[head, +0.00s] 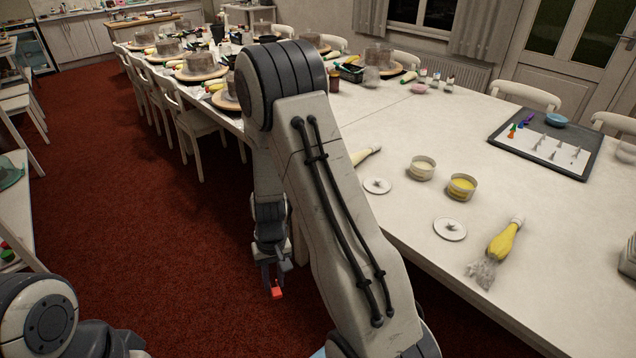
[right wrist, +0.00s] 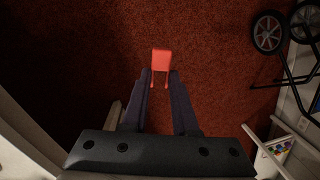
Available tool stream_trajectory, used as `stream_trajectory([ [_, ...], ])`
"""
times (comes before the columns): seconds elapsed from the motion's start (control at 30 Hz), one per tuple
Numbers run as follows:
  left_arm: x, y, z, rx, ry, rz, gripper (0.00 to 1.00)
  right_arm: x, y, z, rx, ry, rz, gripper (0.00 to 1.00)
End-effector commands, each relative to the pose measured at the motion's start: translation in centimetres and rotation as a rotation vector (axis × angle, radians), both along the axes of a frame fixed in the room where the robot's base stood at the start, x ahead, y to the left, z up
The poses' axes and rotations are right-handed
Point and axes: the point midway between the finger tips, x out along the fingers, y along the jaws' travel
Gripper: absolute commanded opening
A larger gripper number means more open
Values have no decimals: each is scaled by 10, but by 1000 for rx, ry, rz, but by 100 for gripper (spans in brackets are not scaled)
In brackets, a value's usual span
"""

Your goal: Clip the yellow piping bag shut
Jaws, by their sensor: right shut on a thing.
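The yellow piping bag (head: 503,240) lies on the white table in the head view, with a white end at the far side and a crumpled clear end toward the near edge. My right gripper (head: 272,278) is shut on a small red clip (head: 277,293), off the table's left side above the red carpet. In the right wrist view the clip (right wrist: 161,62) sticks out between the fingertips of the gripper (right wrist: 159,80). The clip is well apart from the bag. My left gripper is out of view.
The white table (head: 400,235) also holds a yellow-filled bowl (head: 461,187), a cream-filled bowl (head: 422,168), two white discs (head: 450,229), a paler piping bag (head: 366,155) partly behind my arm, and a dark tray (head: 590,165). Chairs (head: 190,120) line its far left side.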

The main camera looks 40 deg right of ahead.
Motion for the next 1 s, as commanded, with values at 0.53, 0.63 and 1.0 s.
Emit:
stream_trajectory([
  [0.53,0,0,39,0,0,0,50,78,-153,105,744,-192,-1394,0],
  [0.63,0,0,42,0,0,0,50,87,-187,122,812,-274,-1519,0],
  [1.0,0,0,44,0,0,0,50,92,-230,142,877,-376,-1654,0],
])
